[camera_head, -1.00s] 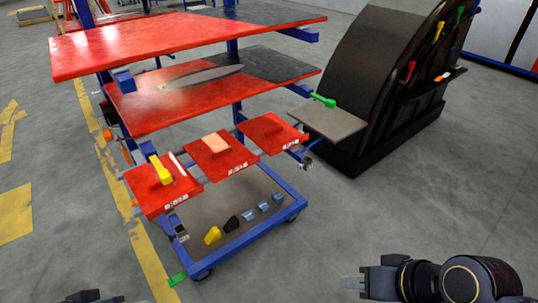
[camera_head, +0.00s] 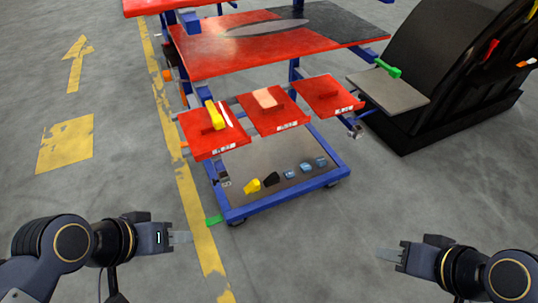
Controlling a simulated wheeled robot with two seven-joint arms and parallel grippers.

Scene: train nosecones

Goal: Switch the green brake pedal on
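A small green pedal (camera_head: 214,220) sticks out low at the front left corner of the blue cart frame (camera_head: 285,198), close to the floor. My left gripper (camera_head: 182,238) is to the left of the pedal in the picture, apart from it. My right gripper (camera_head: 389,255) is far to the right of the pedal, above bare floor. Both grippers look empty. Their fingers are seen nearly edge-on, so I cannot tell whether they are open or shut.
The cart carries red panels (camera_head: 208,147) and a lower tray with yellow, black and blue pieces. A green-handled tool (camera_head: 388,68) lies on a grey shelf (camera_head: 400,97) beside a black curved nosecone (camera_head: 430,60). The floor in front of the cart is clear.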

